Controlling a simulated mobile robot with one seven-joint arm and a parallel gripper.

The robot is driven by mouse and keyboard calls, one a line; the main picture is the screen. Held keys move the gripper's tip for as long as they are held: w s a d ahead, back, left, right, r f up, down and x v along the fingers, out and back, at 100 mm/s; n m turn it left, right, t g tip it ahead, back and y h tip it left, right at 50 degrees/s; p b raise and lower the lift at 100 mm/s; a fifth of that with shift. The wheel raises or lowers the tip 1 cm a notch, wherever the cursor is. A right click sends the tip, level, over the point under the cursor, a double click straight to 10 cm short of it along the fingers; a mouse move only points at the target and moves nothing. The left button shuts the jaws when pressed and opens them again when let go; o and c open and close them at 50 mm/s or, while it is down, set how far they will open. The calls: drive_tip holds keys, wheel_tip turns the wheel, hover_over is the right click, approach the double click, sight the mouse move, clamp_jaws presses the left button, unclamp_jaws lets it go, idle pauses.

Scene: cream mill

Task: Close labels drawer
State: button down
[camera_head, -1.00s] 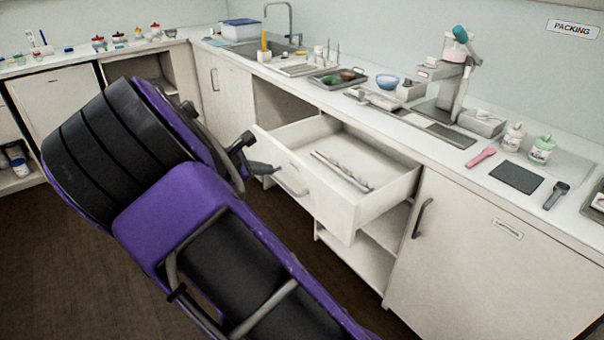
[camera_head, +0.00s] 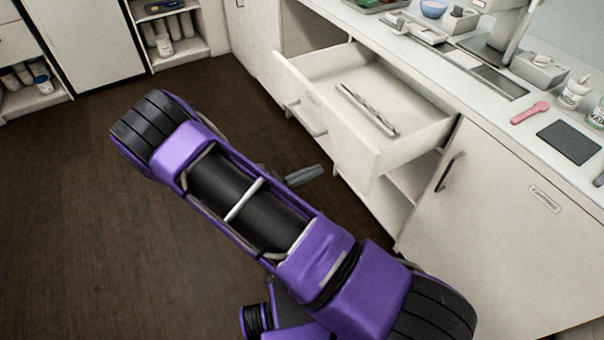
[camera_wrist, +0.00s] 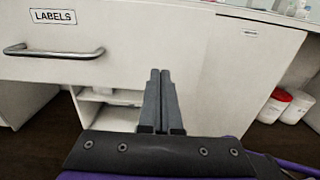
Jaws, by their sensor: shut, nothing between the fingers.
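The labels drawer (camera_head: 352,140) is pulled out from under the counter in the head view, with metal strips lying inside. Its front shows in the wrist view (camera_wrist: 130,42), with a "LABELS" sign (camera_wrist: 52,16) and a bar handle (camera_wrist: 53,52) at the left. My gripper (camera_wrist: 160,75) is shut and empty, in front of and below the right part of the drawer front. Its fingers appear apart from the drawer, though the exact gap cannot be told. In the head view only part of my gripper (camera_head: 305,175) shows beside my arm, left of the drawer.
Open shelves (camera_head: 395,195) lie under the drawer. A closed cabinet door (camera_head: 510,220) is to the right. The counter (camera_head: 455,70) above holds a blue bowl (camera_head: 433,9), a dark mat (camera_head: 568,142) and a pink scoop (camera_head: 530,112). The brown floor (camera_head: 80,220) at left is clear.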

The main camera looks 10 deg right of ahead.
sight(349, 155)
drive_tip(key=x, duration=0.8)
drive_tip(key=shift+w+d, duration=0.1)
drive_tip(key=shift+d, duration=0.15)
drive_tip(key=shift+d, duration=0.1)
